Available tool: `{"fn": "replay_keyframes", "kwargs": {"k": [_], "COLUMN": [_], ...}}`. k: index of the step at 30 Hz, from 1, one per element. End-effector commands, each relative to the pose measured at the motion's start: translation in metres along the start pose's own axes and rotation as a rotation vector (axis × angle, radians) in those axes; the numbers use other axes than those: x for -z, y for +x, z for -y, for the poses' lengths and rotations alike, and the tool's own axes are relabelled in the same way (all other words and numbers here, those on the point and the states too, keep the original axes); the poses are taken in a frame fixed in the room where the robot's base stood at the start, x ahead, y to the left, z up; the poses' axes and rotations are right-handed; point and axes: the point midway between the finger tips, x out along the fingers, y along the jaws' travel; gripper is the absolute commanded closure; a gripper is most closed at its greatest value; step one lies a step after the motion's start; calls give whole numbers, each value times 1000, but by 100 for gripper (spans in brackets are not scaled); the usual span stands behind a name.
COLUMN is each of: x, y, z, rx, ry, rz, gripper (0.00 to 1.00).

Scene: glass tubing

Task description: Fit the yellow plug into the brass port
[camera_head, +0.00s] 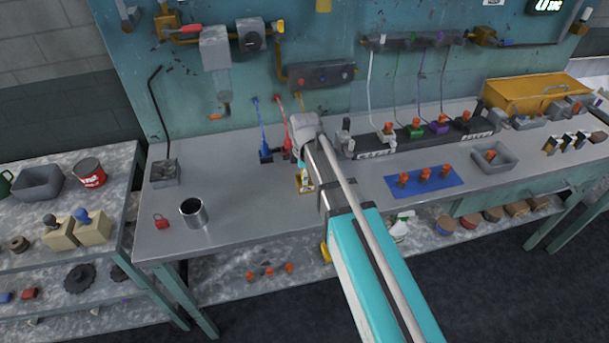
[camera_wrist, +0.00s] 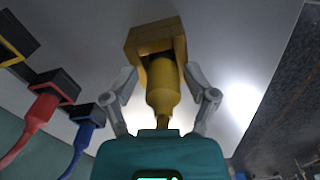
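The yellow plug (camera_wrist: 162,95) is between the two grey fingers of my gripper (camera_wrist: 162,72) in the wrist view. The fingers angle in on both sides of it and appear shut on it, though the contact is partly hidden. The brass port (camera_wrist: 155,32) is a yellow-brown block with a dark opening, straight beyond the plug. The plug's far end overlaps this opening; how deep it sits I cannot tell. In the head view my gripper (camera_head: 303,168) points down at the bench, above a small yellow part (camera_head: 304,185); plug and port are hard to separate there.
Blue (camera_wrist: 86,135) and red (camera_wrist: 38,120) cable plugs sit in dark ports beside it. A yellow-rimmed dark port (camera_wrist: 15,40) is farther left. A black rail (camera_head: 372,147) with plugs stands to the right. A metal cup (camera_head: 194,213) and red padlock (camera_head: 161,221) are left, with free bench between.

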Motion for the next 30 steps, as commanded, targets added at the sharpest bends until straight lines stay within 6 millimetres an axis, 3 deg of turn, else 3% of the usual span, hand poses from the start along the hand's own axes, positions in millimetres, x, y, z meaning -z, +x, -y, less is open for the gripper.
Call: {"fn": "replay_keyframes", "kwargs": {"k": [30], "x": [0], "y": [-87], "z": [0], "rx": [1], "ry": [0], "rz": [0], "gripper": [30]}}
